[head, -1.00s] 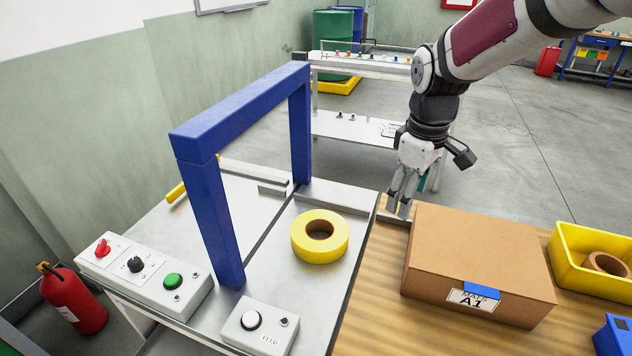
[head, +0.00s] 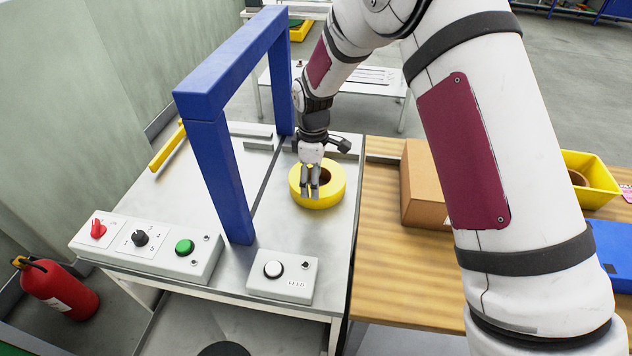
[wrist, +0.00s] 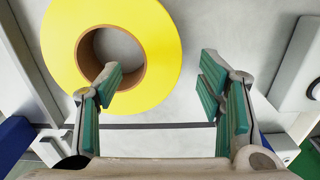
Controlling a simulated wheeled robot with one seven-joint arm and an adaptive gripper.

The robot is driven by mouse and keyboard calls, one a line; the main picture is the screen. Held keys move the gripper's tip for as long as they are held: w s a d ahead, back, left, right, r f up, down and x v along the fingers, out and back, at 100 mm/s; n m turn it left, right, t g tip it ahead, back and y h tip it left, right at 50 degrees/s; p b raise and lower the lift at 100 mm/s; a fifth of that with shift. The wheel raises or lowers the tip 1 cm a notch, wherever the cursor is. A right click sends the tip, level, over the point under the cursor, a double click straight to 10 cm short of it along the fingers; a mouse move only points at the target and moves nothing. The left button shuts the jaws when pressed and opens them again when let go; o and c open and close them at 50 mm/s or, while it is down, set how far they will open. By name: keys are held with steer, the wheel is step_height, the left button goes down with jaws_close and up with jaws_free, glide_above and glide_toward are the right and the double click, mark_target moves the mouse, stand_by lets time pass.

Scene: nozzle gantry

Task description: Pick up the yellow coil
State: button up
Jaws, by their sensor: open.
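The yellow coil (head: 331,189) lies flat on the grey machine table, just right of the blue gantry. It is a wide ring with a brown core around an open hole. My gripper (head: 311,192) hangs pointing down over the coil in the head view, covering part of it. In the wrist view the coil (wrist: 158,62) is at upper left, and my gripper (wrist: 165,95) has its green-padded fingers apart with nothing between them. The left finger overlaps the coil's core and hole; the right finger is over bare table beyond the coil's edge. I cannot tell the height of the fingertips above it.
The blue gantry (head: 218,160) stands close left of the coil. Control boxes with a green button (head: 184,247) and a white button (head: 273,269) line the front edge. A cardboard box (head: 423,190) and a yellow bin (head: 590,187) are on the wooden bench to the right.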

steer(key=shift+a+f+p, duration=0.1)
steer(key=shift+f+p, duration=0.4)
steer(key=shift+f, duration=2.45)
steer(key=shift+c, duration=0.6)
jaws_close()
